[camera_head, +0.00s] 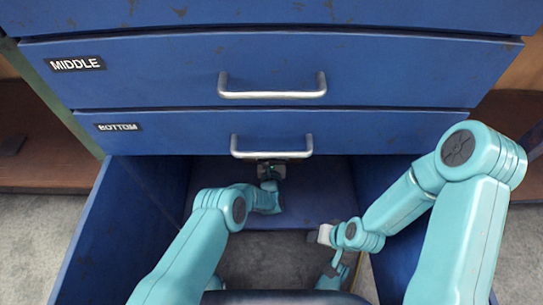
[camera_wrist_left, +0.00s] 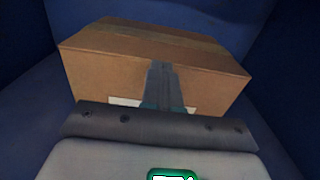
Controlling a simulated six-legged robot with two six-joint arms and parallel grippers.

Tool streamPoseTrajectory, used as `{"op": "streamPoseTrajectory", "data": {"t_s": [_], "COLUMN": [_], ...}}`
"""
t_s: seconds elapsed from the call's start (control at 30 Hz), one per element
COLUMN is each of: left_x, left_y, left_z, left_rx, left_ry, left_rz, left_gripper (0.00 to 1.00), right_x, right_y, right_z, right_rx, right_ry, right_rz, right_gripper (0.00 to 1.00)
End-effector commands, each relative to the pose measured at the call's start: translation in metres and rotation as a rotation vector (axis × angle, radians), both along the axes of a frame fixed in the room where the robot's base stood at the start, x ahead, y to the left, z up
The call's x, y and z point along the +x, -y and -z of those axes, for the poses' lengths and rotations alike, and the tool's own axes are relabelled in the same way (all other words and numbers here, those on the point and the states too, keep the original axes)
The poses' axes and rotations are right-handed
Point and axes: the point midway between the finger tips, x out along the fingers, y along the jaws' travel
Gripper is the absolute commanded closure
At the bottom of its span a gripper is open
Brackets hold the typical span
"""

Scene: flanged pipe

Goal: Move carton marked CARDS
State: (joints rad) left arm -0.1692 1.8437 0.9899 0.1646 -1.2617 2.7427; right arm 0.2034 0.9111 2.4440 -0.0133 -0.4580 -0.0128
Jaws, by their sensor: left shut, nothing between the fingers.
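A brown cardboard carton (camera_wrist_left: 205,82) stands in a dark blue-walled space in the left wrist view, tape along its top. A white label (camera_wrist_left: 125,102) shows low on its near face, partly hidden; no marking can be read. My left gripper (camera_wrist_left: 163,75) is shut and empty in front of that face; whether it touches cannot be told. In the head view my left gripper (camera_head: 270,168) is just below the lower handle, and I cannot make out the carton there. My right gripper (camera_head: 322,235) hangs lower right, its jaws unclear.
A blue cabinet has drawers labelled MIDDLE (camera_head: 77,63) and BOTTOM (camera_head: 118,127), with metal handles (camera_head: 272,86) and (camera_head: 272,147). Below, blue side walls (camera_head: 125,225) flank my arms on both sides. Grey floor (camera_head: 265,262) shows between my arms.

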Motion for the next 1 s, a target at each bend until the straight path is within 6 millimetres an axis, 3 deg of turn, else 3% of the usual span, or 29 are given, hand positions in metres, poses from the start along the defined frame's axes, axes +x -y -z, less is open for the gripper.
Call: {"op": "streamPoseTrajectory", "data": {"t_s": [0.3, 1.0], "left_x": [0.027, 0.029], "left_y": [-0.001, -0.001], "left_z": [-0.002, -0.001], "left_rx": [0.001, 0.001], "left_ry": [0.001, 0.0], "left_rz": [-0.001, 0.0], "left_gripper": [1.0, 1.0], "right_x": [0.0, 0.0], "right_y": [0.0, 0.0], "right_z": [0.0, 0.0], "right_rx": [0.0, 0.0], "right_ry": [0.0, 0.0], "right_rz": [0.0, 0.0], "right_gripper": [0.57, 0.57]}}
